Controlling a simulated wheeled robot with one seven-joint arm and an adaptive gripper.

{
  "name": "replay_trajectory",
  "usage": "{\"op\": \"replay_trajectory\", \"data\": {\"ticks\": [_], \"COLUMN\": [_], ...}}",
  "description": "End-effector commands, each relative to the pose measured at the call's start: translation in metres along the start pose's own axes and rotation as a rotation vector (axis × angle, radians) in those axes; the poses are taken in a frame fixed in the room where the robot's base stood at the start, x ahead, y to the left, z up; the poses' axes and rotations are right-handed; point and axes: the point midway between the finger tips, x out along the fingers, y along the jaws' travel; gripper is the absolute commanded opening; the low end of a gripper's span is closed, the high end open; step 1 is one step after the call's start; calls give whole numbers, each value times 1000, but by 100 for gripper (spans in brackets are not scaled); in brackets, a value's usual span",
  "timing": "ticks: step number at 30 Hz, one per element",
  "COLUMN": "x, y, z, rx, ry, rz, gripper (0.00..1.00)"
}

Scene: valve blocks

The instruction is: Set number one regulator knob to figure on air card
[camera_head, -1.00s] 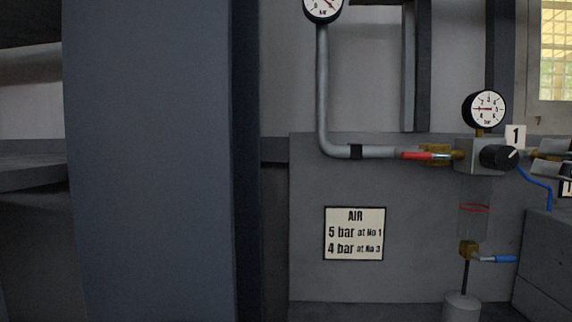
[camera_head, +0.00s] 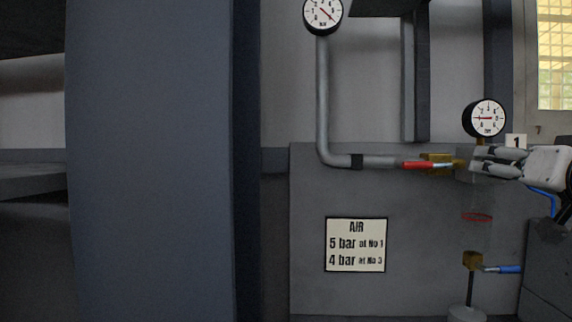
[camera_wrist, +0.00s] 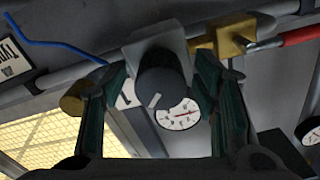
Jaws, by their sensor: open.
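The number one regulator has a grey block (camera_wrist: 150,50) with a black knob (camera_wrist: 160,88) bearing a white pointer line. The white "1" tag (camera_head: 516,141) stands above it. My gripper (camera_head: 475,161) is in front of the regulator and hides the knob in the head view. In the wrist view my gripper (camera_wrist: 163,75) is open, with one finger on each side of the knob; I cannot tell whether they touch it. The round gauge (camera_head: 485,118) above the regulator has a red needle pointing left. The air card (camera_head: 356,245) reads 5 bar at No 1 and 4 bar at No 3.
A red-handled valve (camera_head: 419,165) sits on the pipe left of the regulator. A blue-handled drain valve (camera_head: 508,269) is below. Another gauge (camera_head: 322,14) is at the top. A wide dark column (camera_head: 150,160) fills the left.

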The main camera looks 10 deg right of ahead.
Motion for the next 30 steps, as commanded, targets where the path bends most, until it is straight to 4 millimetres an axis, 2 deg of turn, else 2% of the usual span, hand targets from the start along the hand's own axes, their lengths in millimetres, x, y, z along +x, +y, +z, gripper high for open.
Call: {"op": "replay_trajectory", "data": {"ticks": [6, 12, 23, 30], "x": [0, 0, 0, 1], "y": [0, 0, 0, 0], "z": [0, 0, 1, 3], "rx": [0, 0, 24, 127], "ry": [0, 0, 2, 3], "rz": [0, 0, -1, -3], "gripper": [52, 7, 6, 7]}}
